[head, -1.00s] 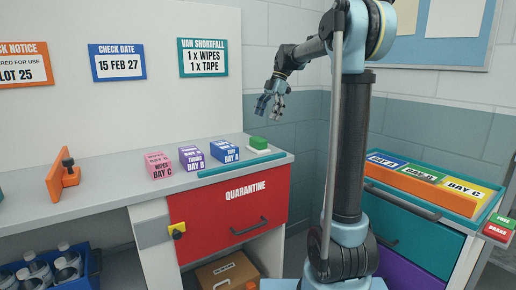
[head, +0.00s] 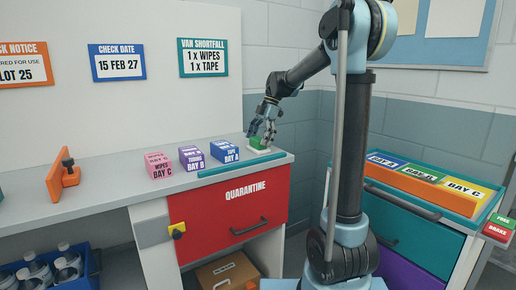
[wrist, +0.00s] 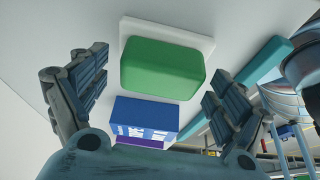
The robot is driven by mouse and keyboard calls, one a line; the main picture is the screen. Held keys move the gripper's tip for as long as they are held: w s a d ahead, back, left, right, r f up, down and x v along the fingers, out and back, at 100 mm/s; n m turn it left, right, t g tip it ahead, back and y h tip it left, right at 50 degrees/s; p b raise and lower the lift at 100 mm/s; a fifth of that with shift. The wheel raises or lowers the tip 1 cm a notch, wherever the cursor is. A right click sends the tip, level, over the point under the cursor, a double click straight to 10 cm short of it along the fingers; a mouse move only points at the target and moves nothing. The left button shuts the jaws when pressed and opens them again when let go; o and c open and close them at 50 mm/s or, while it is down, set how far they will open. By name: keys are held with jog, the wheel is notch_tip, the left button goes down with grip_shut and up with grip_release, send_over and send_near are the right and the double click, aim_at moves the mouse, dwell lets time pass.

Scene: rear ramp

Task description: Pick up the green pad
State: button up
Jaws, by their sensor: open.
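The green pad (head: 259,143) sits on a white base (head: 262,151) at the right end of the grey counter. In the wrist view the green pad (wrist: 162,63) shows as a rounded green block on its white base (wrist: 205,40). My gripper (head: 262,132) is just above the pad in the head view and partly covers it. In the wrist view my gripper (wrist: 152,88) is open, with one finger to the left and one to the right of the view, and nothing between them is held. I cannot tell whether the fingers touch the pad.
A blue Bay A tape box (head: 225,152) stands close left of the pad, then a purple Bay B box (head: 193,158) and a pink Bay C box (head: 158,165). A teal strip (head: 240,164) runs along the counter's front edge. The wall is behind.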

aim_at(258, 138)
jog(key=c, duration=1.2)
notch_tip(258, 138, up, 10)
